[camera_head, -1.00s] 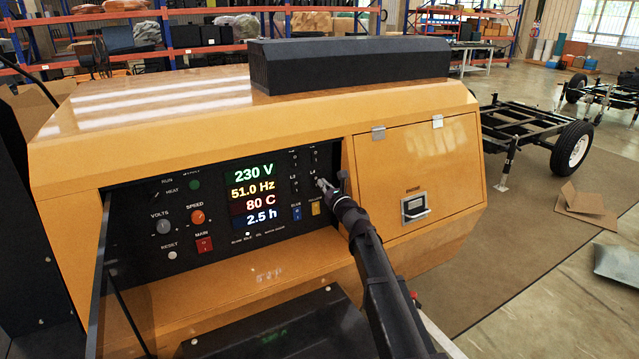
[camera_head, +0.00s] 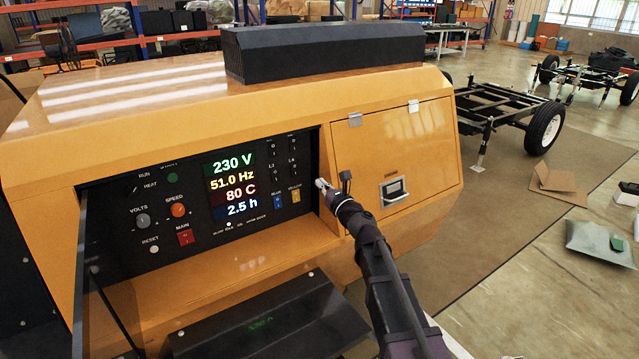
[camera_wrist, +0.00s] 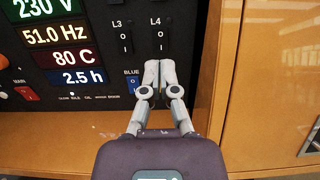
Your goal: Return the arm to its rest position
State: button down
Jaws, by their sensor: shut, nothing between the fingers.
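My gripper (camera_head: 322,184) is shut and empty. In the head view it is just off the right edge of the black control panel (camera_head: 120,240) of the yellow light tower (camera_head: 270,270). My arm reaches up to it from the lower right. In the wrist view the closed fingertips (camera_wrist: 160,66) stand in front of the panel below the L4 switch (camera_wrist: 157,38), beside the blue switch (camera_wrist: 132,85). They hide the yellow switch there, which the head view shows (camera_head: 296,195). The display (camera_head: 232,187) reads 230 V, 51.0 Hz, 80 C and 2.5 h.
A closed yellow door (camera_head: 395,150) with a latch (camera_head: 393,190) is right of the panel. A black ledge (camera_head: 265,320) juts out below. A black box (camera_head: 320,50) lies on top. A wheeled trailer frame (camera_head: 500,110) and cardboard (camera_head: 555,185) are on the floor at right.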

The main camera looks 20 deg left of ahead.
jog(key=shift+d, duration=0.1)
jog(key=s+d+f+n+g+h+p, duration=0.3)
jog(key=s+d+n, duration=0.4)
jog(key=d, duration=0.6)
jog(key=s+d+f+n+g+h+p, duration=0.3)
jog(key=s+d+f+n+g+h, duration=0.2)
jog(key=d, duration=0.9)
jog(key=s+d+f+n+g+h+p, duration=0.3)
jog(key=s+d+n+h, duration=0.3)
jog(key=s+d+n, duration=0.5)
jog(key=d+f+n+g, duration=0.1)
jog(key=d+n, duration=0.2)
jog(key=shift+s+g+h, duration=0.15)
jog(key=shift+g+h, duration=0.15)
jog(key=shift+g, duration=0.1)
